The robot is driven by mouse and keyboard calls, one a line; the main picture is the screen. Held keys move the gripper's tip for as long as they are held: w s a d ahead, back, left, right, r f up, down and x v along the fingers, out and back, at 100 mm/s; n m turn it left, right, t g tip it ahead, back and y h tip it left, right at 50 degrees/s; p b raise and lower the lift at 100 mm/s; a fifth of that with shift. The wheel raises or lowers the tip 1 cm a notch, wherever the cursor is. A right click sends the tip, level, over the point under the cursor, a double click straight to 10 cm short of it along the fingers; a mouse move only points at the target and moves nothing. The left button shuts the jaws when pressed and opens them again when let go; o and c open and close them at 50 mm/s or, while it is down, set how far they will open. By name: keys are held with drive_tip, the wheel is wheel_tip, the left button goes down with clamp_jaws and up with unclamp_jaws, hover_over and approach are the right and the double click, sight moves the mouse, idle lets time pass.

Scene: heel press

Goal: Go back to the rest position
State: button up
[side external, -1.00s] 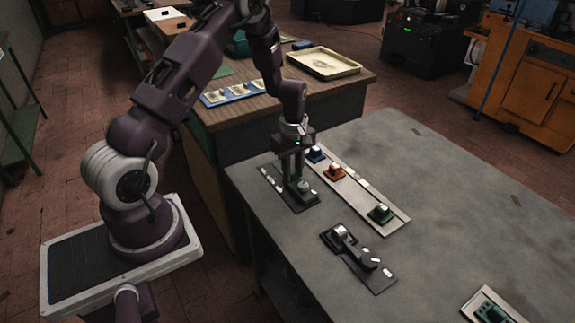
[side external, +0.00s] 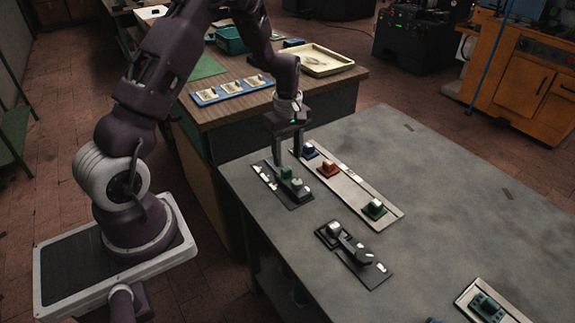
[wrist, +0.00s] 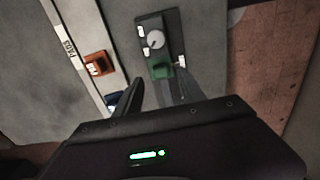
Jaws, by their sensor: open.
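My gripper (side external: 289,160) is open and points down just above a dark plate (side external: 268,186) at the left edge of the grey table. The plate carries a green block (side external: 285,173) and a light round knob. In the wrist view my two fingers (wrist: 160,92) stand apart. The green block (wrist: 161,71) shows just beyond the fingertips, and the round knob (wrist: 155,41) lies farther out. Nothing is seen held between the fingers. I cannot tell whether the fingertips touch the block.
A pale strip (side external: 350,191) beside the plate carries blue, orange (side external: 328,169) and green (side external: 374,209) blocks. A second dark plate (side external: 372,272) with a lever sits nearer. Another fixture (side external: 487,308) is at lower right.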

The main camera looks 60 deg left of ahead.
drive_tip(key=shift+r, duration=0.85)
drive_tip(key=s+d+r+m+t, duration=0.1)
drive_tip(key=s+d+r+m, duration=0.25)
drive_tip(key=r, duration=0.25)
drive_tip(key=s+d+r+m+t, duration=0.1)
drive_tip(key=s+d+r+m, duration=0.1)
drive_tip(key=d+r, duration=0.3)
drive_tip(key=s+d+r+m+t, duration=0.1)
drive_tip(key=s+d+r+m, duration=0.15)
drive_tip(key=r, duration=0.55)
drive_tip(key=s+d+r+m+t, duration=0.1)
drive_tip(key=s+d+r+m, duration=0.1)
drive_tip(key=s+m, duration=0.3)
drive_tip(key=s+d+r+m+t, duration=0.1)
drive_tip(key=s+m, duration=0.4)
drive_tip(key=s, duration=0.6)
drive_tip(key=d+r, duration=0.1)
drive_tip(key=d, duration=0.1)
drive_tip(key=shift+d+t, duration=0.3)
drive_tip(key=shift+w+r, duration=0.1)
